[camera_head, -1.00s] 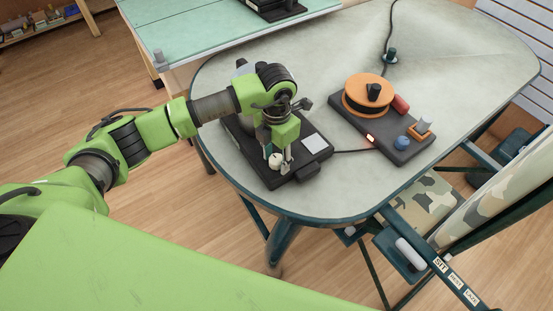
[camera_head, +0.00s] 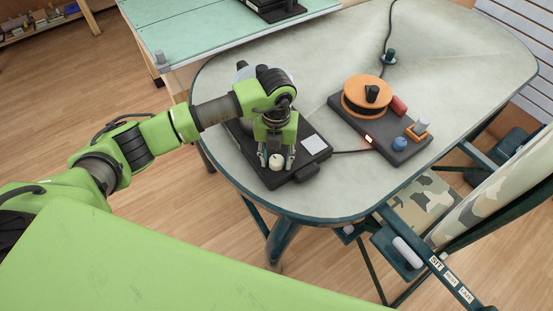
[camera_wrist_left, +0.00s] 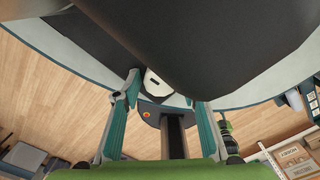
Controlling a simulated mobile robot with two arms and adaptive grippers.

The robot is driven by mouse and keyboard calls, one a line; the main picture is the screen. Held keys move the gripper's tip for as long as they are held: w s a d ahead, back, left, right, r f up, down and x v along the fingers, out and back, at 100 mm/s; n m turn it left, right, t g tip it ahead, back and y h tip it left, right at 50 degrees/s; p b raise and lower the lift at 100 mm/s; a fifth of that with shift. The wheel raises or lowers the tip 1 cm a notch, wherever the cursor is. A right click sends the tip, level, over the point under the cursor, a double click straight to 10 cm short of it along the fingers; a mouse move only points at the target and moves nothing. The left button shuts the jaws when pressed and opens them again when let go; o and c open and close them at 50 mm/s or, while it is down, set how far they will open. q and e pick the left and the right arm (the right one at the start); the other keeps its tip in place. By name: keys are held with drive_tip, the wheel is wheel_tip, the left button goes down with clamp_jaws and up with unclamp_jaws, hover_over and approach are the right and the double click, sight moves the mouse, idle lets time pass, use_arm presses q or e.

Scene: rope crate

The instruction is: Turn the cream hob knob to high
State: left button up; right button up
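The cream knob (camera_head: 277,162) is on the near-left part of a black hob (camera_head: 288,178) on the grey table. In the left wrist view the knob (camera_wrist_left: 157,83) shows a short dark mark on its face. My left gripper (camera_head: 276,160) points down over the hob with one finger on each side of the knob. Its fingers (camera_wrist_left: 166,100) are apart in the left wrist view, with a visible gap at least on the right side. Whether the left finger touches the knob is unclear. The knob's setting cannot be read. My right gripper is out of view.
A grey rounded object (camera_head: 243,73) is partly hidden behind my left arm. The table's right side is clear.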

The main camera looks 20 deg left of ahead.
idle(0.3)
use_arm(q)
drive_tip(key=n+p, duration=0.2)
drive_tip(key=n, duration=0.2)
drive_tip(key=shift+r, duration=0.15)
drive_tip(key=shift+n, duration=1.1)
drive_tip(key=shift+w+f+m+b, duration=0.15)
drive_tip(key=shift+m+b, duration=0.1)
drive_tip(key=shift+m, duration=0.25)
drive_tip(key=shift+s+f+m+b, duration=0.15)
drive_tip(key=shift+m+b, duration=0.1)
drive_tip(key=shift+m, duration=0.25)
drive_tip(key=m+b, duration=0.1)
drive_tip(key=m, duration=0.1)
drive_tip(key=shift+w+m, duration=0.1)
drive_tip(key=shift+m, duration=0.2)
drive_tip(key=shift+r+m+b, duration=0.1)
drive_tip(key=shift+m+b, duration=0.2)
drive_tip(key=shift+m, duration=0.3)
